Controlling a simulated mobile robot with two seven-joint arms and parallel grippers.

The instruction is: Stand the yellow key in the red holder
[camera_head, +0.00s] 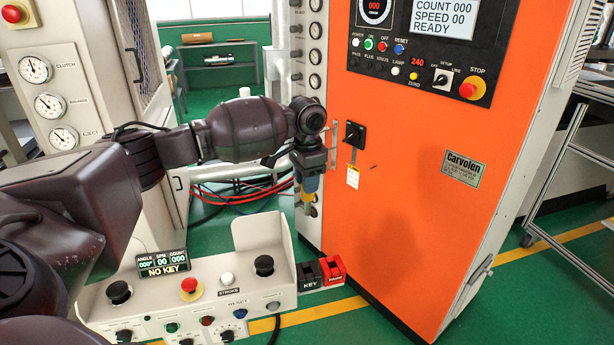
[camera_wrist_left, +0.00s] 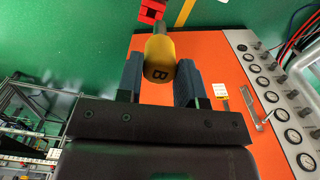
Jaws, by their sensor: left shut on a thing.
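The yellow key (camera_head: 309,198) hangs from my left gripper (camera_head: 308,184), which is shut on it, with a grey end pointing down. In the left wrist view, the yellow key (camera_wrist_left: 160,57), marked with a B, sits between the two fingers of my left gripper (camera_wrist_left: 159,75). The red holder (camera_head: 331,270) is at the right end of the control panel, beside a black holder marked KEY (camera_head: 307,276). The key is above these holders and apart from them. The red holder (camera_wrist_left: 152,9) shows at the top of the left wrist view, beyond the key. My right gripper is not in view.
The control panel (camera_head: 205,272) has knobs, buttons, a raised back plate and a display (camera_head: 163,262) reading NO KEY. A large orange cabinet (camera_head: 420,150) stands close behind and right of the key. Green floor (camera_head: 345,320) is clear right of the panel.

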